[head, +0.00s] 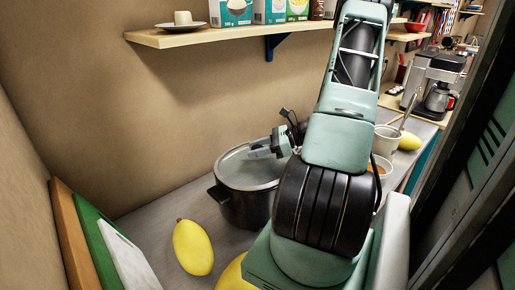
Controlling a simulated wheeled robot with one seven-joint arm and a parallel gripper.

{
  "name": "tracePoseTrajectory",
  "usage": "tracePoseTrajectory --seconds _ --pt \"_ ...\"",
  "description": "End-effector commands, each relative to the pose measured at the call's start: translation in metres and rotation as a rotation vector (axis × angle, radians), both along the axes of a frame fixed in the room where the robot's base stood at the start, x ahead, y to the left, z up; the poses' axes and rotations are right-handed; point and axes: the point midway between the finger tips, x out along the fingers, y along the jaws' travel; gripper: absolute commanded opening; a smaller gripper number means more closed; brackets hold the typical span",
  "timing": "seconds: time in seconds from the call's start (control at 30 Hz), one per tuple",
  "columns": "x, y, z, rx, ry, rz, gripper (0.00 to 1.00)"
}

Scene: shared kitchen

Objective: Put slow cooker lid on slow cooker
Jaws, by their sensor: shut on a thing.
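The slow cooker (240,206) is a dark oval pot with a side handle, standing on the grey counter left of my arm. The slow cooker lid (238,173), clear glass with a pale rim, lies over its opening. My gripper (262,152) is at the lid's top, near its middle, and is shut on it. The fingers hide the lid's knob. My arm covers the right side of the pot and lid. I cannot tell whether the rim rests fully on the pot or hovers slightly above it.
A yellow fruit (193,247) lies in front of the cooker, another (230,274) beside my base. Cutting boards (100,240) lean at the left wall. A shelf (230,33) with boxes hangs above. A white container (386,140) and coffee maker (433,80) stand right.

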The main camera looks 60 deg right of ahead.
Motion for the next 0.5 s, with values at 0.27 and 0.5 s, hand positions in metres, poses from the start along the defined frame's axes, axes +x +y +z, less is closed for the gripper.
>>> tracePoseTrajectory --seconds 0.27,0.5 --pt "0.0002 -0.0001 -0.0039 0.000 -0.001 0.000 0.01" --pt "0.0002 -0.0001 -0.0051 0.000 -0.001 0.000 0.64"
